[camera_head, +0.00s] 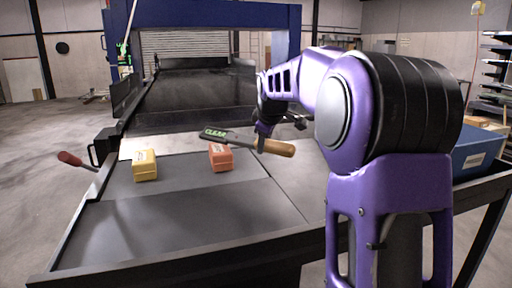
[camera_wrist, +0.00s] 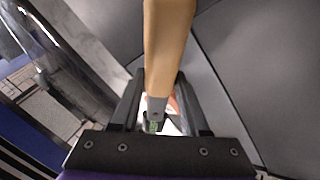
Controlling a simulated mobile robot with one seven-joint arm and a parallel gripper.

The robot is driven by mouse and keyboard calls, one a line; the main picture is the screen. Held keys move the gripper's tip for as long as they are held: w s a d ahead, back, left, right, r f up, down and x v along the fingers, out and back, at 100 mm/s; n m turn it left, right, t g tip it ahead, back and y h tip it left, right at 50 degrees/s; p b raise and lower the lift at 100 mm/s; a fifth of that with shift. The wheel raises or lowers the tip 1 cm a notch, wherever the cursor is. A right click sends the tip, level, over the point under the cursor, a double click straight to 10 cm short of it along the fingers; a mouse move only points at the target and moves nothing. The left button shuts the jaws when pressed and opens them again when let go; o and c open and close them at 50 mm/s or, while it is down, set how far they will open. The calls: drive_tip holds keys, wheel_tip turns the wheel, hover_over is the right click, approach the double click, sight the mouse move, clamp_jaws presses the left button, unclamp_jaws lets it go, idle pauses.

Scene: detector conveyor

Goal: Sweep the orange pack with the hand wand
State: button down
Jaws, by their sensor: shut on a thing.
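The orange pack (camera_head: 221,158) sits on the grey table in the head view. My gripper (camera_head: 263,138) is shut on the hand wand (camera_head: 276,147) by its tan handle, which also fills the top middle of the wrist view (camera_wrist: 167,45). The wand's dark head points left, with green "CLEAR" lettering on it, and lies just above the orange pack in the head view. I cannot tell whether the wand touches the pack. In the wrist view my gripper (camera_wrist: 158,108) has its fingers either side of the handle, and a bit of orange shows behind it.
A yellow pack (camera_head: 145,166) sits left of the orange pack. The dark conveyor (camera_head: 195,100) runs back under a blue frame (camera_head: 287,50). A red-handled object (camera_head: 70,159) sticks out at the table's left edge. A blue bin (camera_head: 478,155) stands at right.

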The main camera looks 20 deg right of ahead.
drive_tip(key=shift+w+d+r+n+t, duration=0.15)
drive_tip(key=shift+w+d+r+n, duration=0.1)
drive_tip(key=shift+d, duration=0.25)
drive_tip(key=shift+w+d+r+n+t, duration=0.15)
drive_tip(key=shift+d+r+n, duration=0.1)
drive_tip(key=shift+d, duration=0.2)
drive_tip(key=shift+s+f+b, duration=0.1)
drive_tip(key=shift+f+b, duration=0.8)
drive_tip(key=shift+f, duration=0.15)
idle(2.6)
wheel_tip(320, 180, up, 3)
drive_tip(key=shift+f+p, duration=0.15)
drive_tip(key=shift+p, duration=1)
drive_tip(key=shift+r, duration=1.65)
